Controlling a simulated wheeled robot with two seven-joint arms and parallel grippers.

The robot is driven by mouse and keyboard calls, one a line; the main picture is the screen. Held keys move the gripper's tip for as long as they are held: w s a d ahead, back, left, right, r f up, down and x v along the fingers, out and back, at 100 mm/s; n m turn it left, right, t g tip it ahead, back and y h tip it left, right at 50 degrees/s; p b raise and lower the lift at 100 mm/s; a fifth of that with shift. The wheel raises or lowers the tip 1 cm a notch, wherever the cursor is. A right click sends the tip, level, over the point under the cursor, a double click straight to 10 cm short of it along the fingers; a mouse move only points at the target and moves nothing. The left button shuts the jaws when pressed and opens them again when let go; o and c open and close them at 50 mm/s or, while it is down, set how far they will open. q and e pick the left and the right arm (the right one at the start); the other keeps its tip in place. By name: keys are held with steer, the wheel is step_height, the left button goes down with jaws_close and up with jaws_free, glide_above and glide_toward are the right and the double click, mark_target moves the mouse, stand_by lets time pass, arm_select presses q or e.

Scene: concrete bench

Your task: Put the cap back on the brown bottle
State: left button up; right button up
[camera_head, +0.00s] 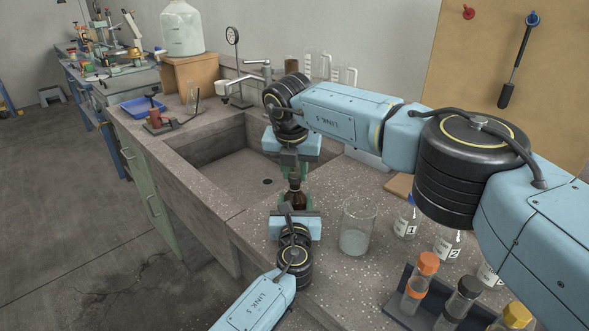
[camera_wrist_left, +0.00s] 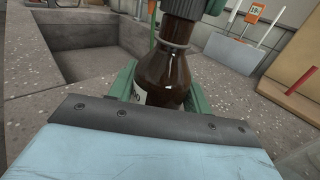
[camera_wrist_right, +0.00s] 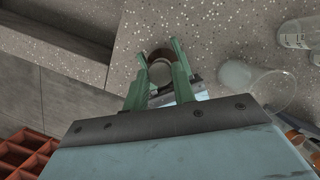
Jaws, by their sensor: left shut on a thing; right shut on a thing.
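The brown bottle (camera_head: 294,197) stands upright at the bench edge by the sink, and fills the middle of the left wrist view (camera_wrist_left: 165,72). My left gripper (camera_head: 293,206) is shut on its body from the near side. My right gripper (camera_head: 293,174) is directly above the bottle, pointing down, and shut on the cap. In the right wrist view a small pale disc, seemingly the cap (camera_wrist_right: 160,73), sits between the green fingertips, with brown glass below it. The cap is mostly hidden by the fingers. I cannot tell whether it touches the bottle's mouth, or whether the bottle's base touches the bench.
A glass beaker (camera_head: 357,226) stands close to the right of the bottle. Labelled bottles (camera_head: 406,218) and a rack (camera_head: 410,316) of capped tubes are farther right. The open sink basin (camera_head: 228,172) lies behind left. My right arm spans the bench's back right.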

steer(key=shift+f, duration=0.6)
arm_select(q)
jaws_close()
arm_select(e)
steer(key=shift+m+h, duration=0.5)
steer(key=shift+m, duration=1.3)
steer(key=o, duration=0.9)
steer(key=shift+o, duration=0.2)
steer(key=shift+r, duration=2.3)
steer(key=o, duration=0.5)
steer(key=shift+o, duration=0.2)
